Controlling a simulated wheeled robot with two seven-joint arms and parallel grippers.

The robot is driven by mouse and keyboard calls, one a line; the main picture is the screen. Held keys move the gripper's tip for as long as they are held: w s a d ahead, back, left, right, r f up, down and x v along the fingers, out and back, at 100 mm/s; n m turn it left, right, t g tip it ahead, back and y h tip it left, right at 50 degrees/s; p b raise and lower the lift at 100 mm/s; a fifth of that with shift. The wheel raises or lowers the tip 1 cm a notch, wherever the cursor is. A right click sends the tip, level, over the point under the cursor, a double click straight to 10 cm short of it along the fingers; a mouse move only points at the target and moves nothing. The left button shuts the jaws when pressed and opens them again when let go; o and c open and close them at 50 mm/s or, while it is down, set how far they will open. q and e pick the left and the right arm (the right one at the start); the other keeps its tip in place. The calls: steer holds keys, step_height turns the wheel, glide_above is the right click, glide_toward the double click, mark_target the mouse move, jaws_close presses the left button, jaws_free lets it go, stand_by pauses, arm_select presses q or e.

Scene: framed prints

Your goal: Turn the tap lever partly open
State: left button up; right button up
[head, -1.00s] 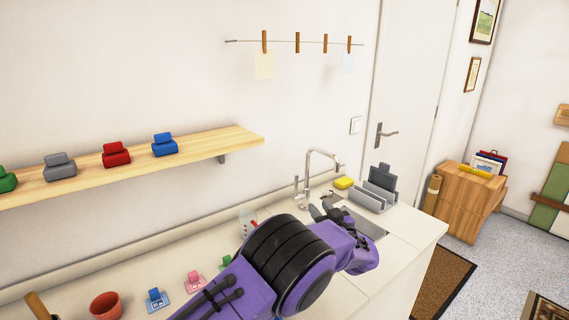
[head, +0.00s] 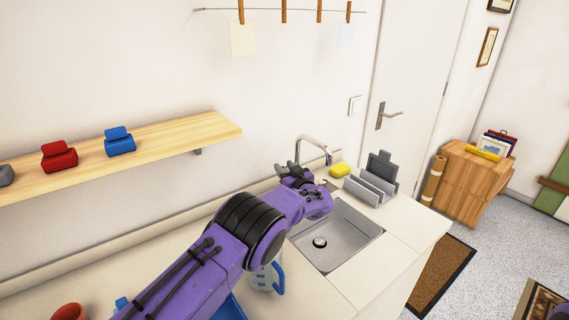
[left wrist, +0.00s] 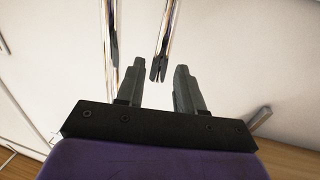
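The chrome tap (head: 314,141) stands behind the sink, its spout curving to the right. My left gripper (head: 291,172) is at the tap's base and hides its lower part; I cannot make out the lever in the head view. In the left wrist view, my left gripper (left wrist: 160,66) is open, with a clear gap between its two dark fingers. Chrome tubes of the tap (left wrist: 168,28) lie just beyond the fingertips, with dark patches at their lower ends. I cannot tell which tube is the lever, or whether a finger touches it. My right gripper is out of view.
The steel sink (head: 345,262) is right of my left forearm. A clear jug with a blue handle (head: 279,279) is beside my arm. A wooden shelf (head: 190,135) juts out at upper left.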

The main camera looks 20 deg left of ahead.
arm_select(q)
steer(key=shift+w+a+f, duration=0.1)
steer(key=shift+w+a, duration=0.25)
steer(key=shift+w, duration=0.2)
steer(key=shift+w+a, duration=0.1)
steer(key=shift+a, duration=0.05)
steer(key=shift+r, duration=0.35)
steer(key=shift+f, duration=0.15)
jaws_close()
steer(key=s+d+t+y+b, duration=0.1)
steer(key=b, duration=0.3)
steer(key=d+f+m+t+y+b, duration=0.1)
steer(key=d+b, duration=0.1)
steer(key=b, duration=0.2)
steer(key=s+d+t+y+b, duration=0.1)
steer(key=t+b, duration=0.1)
steer(key=b, duration=0.2)
steer(key=shift+s+d+f+m+y, duration=0.2)
steer(key=shift+s+m+y, duration=0.1)
